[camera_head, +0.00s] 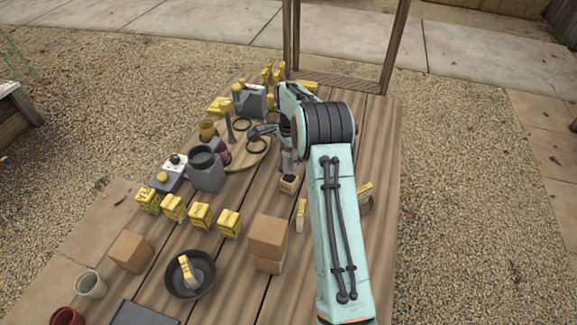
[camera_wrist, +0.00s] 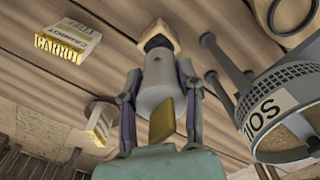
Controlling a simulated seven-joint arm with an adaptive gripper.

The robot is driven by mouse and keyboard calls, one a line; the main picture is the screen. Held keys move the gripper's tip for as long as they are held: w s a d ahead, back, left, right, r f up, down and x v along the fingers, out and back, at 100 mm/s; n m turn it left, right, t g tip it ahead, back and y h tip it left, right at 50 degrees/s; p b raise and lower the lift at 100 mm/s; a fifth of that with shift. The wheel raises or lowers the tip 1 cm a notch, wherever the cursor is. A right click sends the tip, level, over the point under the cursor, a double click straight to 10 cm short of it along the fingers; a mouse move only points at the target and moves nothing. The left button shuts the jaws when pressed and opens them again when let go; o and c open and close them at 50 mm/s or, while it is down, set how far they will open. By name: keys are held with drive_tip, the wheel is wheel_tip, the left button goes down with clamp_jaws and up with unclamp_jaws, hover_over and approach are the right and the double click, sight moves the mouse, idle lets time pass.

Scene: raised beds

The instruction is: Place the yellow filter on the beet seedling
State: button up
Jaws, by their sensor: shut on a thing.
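My gripper (camera_head: 288,160) is above the wooden table, partly hidden by my arm. In the wrist view my gripper (camera_wrist: 160,98) is shut on a grey cylindrical piece (camera_wrist: 155,88) with a yellow tab (camera_wrist: 163,118), seemingly the yellow filter. Just beyond its end is a small pale block with a dark top (camera_wrist: 161,33); it also shows in the head view (camera_head: 288,184). It may be the seedling, but I cannot read a label. I cannot tell whether the piece touches it. Several yellow-labelled cubes (camera_head: 200,215) stand in a row at left; their labels are unreadable.
A carrot packet (camera_wrist: 70,45) and a packet on a round base (camera_wrist: 100,122) are nearby. Cardboard-coloured blocks (camera_head: 268,236) and a dark bowl (camera_head: 206,291) stand in front.

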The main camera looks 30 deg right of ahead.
drive_tip(key=shift+s+f, duration=0.1)
drive_tip(key=shift+f, duration=1.3)
drive_tip(key=shift+f, duration=0.1)
drive_tip(key=o, duration=1)
drive_tip(key=shift+o, duration=0.2)
